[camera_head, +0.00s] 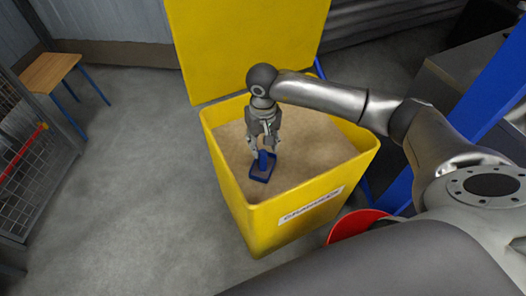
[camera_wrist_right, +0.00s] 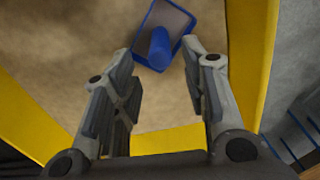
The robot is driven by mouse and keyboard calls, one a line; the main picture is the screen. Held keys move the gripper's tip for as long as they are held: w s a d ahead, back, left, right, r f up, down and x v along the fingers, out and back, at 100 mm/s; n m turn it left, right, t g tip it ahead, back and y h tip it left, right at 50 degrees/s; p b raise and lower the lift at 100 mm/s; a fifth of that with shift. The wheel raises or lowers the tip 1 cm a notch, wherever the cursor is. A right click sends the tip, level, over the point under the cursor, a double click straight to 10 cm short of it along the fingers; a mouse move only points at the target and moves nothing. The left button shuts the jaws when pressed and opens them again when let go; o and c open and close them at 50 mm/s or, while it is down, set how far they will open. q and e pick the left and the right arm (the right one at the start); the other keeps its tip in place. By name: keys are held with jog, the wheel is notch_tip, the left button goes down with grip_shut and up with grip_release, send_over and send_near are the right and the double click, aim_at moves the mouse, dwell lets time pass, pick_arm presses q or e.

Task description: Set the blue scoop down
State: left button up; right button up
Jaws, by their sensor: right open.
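The blue scoop (camera_head: 261,172) lies on the sand (camera_head: 310,143) inside the yellow bin (camera_head: 240,197), towards its left side. My right gripper (camera_head: 262,148) is over the bin, pointing down, just above and behind the scoop's handle. In the right wrist view, the scoop (camera_wrist_right: 162,38) lies past the fingertips, with its blue handle pointing back towards the gap between them. The fingers of the gripper (camera_wrist_right: 165,62) are spread apart with nothing clasped between them. My left gripper is in neither view.
The bin's yellow lid (camera_head: 245,45) stands open at the back. A small wooden table (camera_head: 50,72) with blue legs is at the far left, beside a mesh cage (camera_head: 35,150). A red round object (camera_head: 355,226) is right of the bin. The floor left of the bin is clear.

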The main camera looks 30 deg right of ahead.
notch_tip(320, 180, up, 6)
jog(key=shift+f, duration=0.2)
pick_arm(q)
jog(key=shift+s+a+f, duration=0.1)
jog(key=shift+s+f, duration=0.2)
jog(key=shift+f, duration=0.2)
